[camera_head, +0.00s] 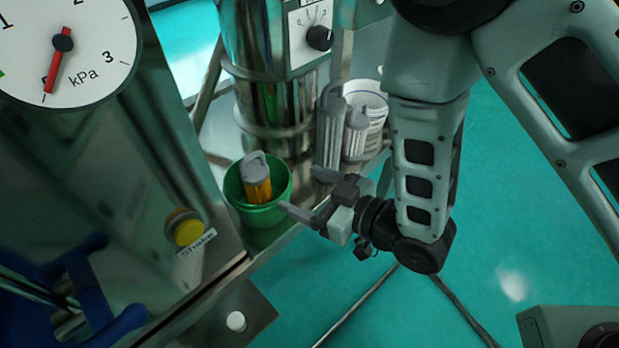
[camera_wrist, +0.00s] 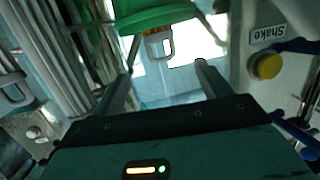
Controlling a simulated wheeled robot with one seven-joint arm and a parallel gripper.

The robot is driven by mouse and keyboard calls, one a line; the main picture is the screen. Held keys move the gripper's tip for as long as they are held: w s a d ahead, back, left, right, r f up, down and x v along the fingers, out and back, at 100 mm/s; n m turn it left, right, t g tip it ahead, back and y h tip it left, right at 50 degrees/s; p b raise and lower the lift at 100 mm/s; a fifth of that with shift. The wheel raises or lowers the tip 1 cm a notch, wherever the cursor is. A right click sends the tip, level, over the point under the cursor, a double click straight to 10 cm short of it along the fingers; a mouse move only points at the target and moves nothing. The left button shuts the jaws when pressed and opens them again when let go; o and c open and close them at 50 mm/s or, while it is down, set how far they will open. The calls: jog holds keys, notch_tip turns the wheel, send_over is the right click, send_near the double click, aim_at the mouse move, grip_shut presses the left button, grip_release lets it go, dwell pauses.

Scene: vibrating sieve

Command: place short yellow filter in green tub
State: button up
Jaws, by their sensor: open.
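The short yellow filter (camera_head: 257,187), with a grey looped cap, stands slightly tilted inside the green tub (camera_head: 275,212). Its cap rises above the tub's rim, and its lower end is hidden in the tub. My gripper (camera_head: 304,191) is just to the right of the tub, its two fingers spread and empty, apart from the filter. In the wrist view the green tub (camera_wrist: 150,14) is at the top, with the filter's cap (camera_wrist: 158,43) showing beyond my open fingertips (camera_wrist: 162,69).
Two pale filters, a tall one (camera_head: 331,125) and a shorter one (camera_head: 356,132), stand behind my gripper by a white container (camera_head: 376,104). The metal sieve column (camera_head: 280,110) rises behind the tub. A yellow Shake button (camera_head: 186,231) is on the panel to the left.

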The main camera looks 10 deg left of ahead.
jog(key=shift+d, duration=0.1)
jog(key=w+d+r+m+g+h, duration=0.2)
jog(key=d+r+m+h, duration=0.1)
jog(key=d+r+h, duration=0.3)
jog(key=s+d+r+m+g+h, duration=0.1)
jog(key=s+d+r+g+h, duration=0.4)
jog(key=s+d, duration=0.6)
notch_tip(320, 180, up, 3)
jog(key=shift+s+d+f+m+g+h, duration=0.1)
jog(key=shift+s+d+m+g+h, duration=0.2)
jog(key=shift+s+h, duration=0.9)
